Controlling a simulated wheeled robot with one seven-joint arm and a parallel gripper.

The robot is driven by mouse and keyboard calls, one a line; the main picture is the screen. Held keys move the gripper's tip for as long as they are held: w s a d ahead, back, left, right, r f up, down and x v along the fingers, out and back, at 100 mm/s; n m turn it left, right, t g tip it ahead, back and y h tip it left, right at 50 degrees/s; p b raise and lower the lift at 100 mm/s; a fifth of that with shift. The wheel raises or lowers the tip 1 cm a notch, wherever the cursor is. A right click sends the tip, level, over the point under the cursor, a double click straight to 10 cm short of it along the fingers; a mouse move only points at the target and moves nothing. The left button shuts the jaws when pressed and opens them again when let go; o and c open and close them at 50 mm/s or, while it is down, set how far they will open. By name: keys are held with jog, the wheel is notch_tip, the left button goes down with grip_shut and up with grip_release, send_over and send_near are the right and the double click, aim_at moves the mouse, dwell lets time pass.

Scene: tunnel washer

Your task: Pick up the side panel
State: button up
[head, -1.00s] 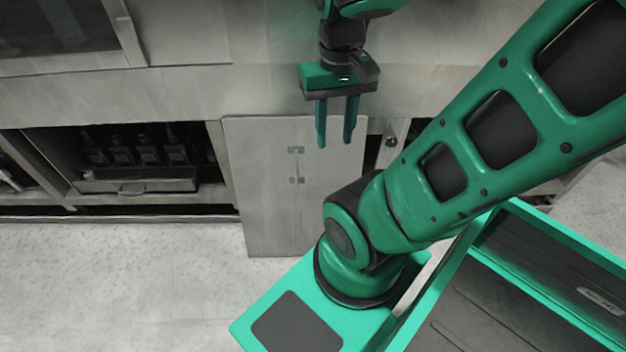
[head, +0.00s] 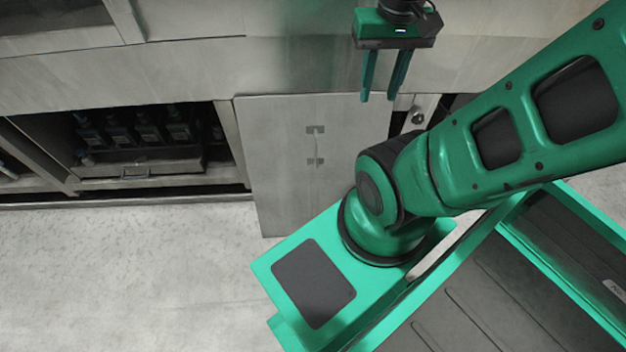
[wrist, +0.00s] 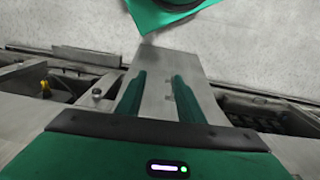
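The side panel (head: 290,170) is a flat grey metal sheet with a small handle and two dark brackets. It stands upright against the machine's lower front in the head view, its foot at the floor. It also shows in the wrist view (wrist: 165,62), beyond and between the fingers. My gripper (head: 378,98) is open and empty, above the panel's upper right corner in the head view. In the wrist view its two green fingers (wrist: 157,75) are apart and point towards the panel. I cannot tell the exact gap between fingertips and panel.
Left of the panel is an open bay (head: 140,150) with several dark bottles (head: 148,128) and a drawer. An opening with a round fitting (head: 417,118) lies right of the panel. My green base fills the lower right. The speckled floor (head: 120,270) at lower left is clear.

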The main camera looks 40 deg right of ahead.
jog(key=w+d+f, duration=0.3)
jog(key=w+f, duration=0.3)
jog(key=w, duration=0.2)
jog(key=n, duration=0.2)
send_over(315, 153)
jog(key=d, duration=0.1)
jog(key=shift+y, duration=0.3)
jog(key=f, duration=2.6)
jog(key=shift+d+f, duration=0.2)
jog(key=shift+f, duration=0.2)
jog(key=shift+w+a+f, duration=0.1)
jog(key=shift+a+f, duration=0.05)
jog(key=shift+f, duration=1.75)
jog(key=shift+w+a+f, duration=0.1)
jog(key=shift+f, duration=1.85)
jog(key=shift+w+a+f, duration=0.1)
jog(key=shift+a+f, duration=0.05)
jog(key=shift+f, duration=1.75)
grip_shut()
jog(key=shift+a, duration=0.1)
